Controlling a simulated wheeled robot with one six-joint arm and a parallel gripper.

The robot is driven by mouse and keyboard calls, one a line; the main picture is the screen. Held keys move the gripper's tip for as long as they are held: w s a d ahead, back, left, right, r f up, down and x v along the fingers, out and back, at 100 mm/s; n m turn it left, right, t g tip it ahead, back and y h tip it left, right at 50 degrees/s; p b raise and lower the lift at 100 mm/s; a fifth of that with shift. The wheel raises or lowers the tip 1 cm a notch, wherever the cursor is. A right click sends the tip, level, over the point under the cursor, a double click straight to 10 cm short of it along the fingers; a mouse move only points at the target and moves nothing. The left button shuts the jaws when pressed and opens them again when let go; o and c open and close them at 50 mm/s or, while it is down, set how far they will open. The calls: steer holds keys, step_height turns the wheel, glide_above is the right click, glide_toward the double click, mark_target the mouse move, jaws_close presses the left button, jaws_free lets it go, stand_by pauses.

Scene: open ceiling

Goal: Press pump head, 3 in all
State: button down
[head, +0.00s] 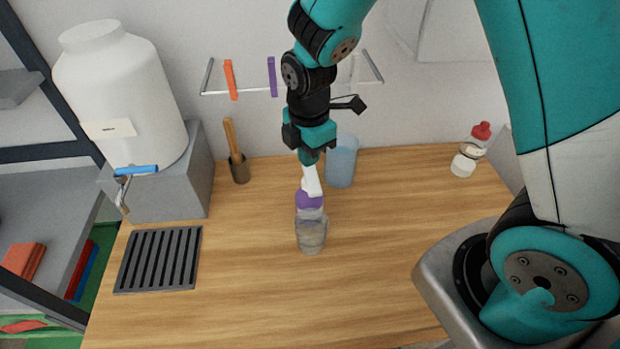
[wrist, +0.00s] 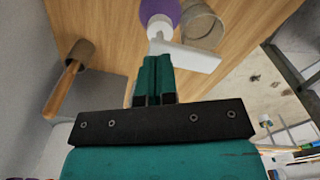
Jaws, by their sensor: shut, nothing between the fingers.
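The pump head (head: 312,181) is white, with a purple part (head: 309,200) below it. A see-through bottle body (head: 311,237) shows under the purple part, upright on the wooden counter. My gripper (head: 308,158) is shut and empty, pointing down right at the top of the pump head. In the wrist view the shut teal fingers (wrist: 154,80) overlap the white pump head (wrist: 188,54), whose spout points right. The purple part shows at the top edge (wrist: 160,10). I cannot tell whether the fingers touch the pump head; its top is partly hidden.
A blue cup (head: 341,162) stands close behind on the right. A holder with a wooden handle (head: 239,168), a black drain grate (head: 160,260) and a white dispenser (head: 122,95) are left. A red-capped bottle (head: 466,158) stands right. The front counter (head: 270,300) is clear.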

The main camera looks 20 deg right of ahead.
steer(key=shift+f+b, duration=1)
steer(key=shift+f, duration=0.6)
steer(key=shift+r, duration=0.2)
steer(key=shift+r+p, duration=1.85)
steer(key=shift+r, duration=0.15)
steer(key=shift+f, duration=0.25)
steer(key=shift+f+b, duration=1.45)
steer(key=shift+f, duration=0.4)
steer(key=shift+r, duration=0.15)
steer(key=shift+r+p, duration=1.75)
steer(key=shift+r, duration=0.15)
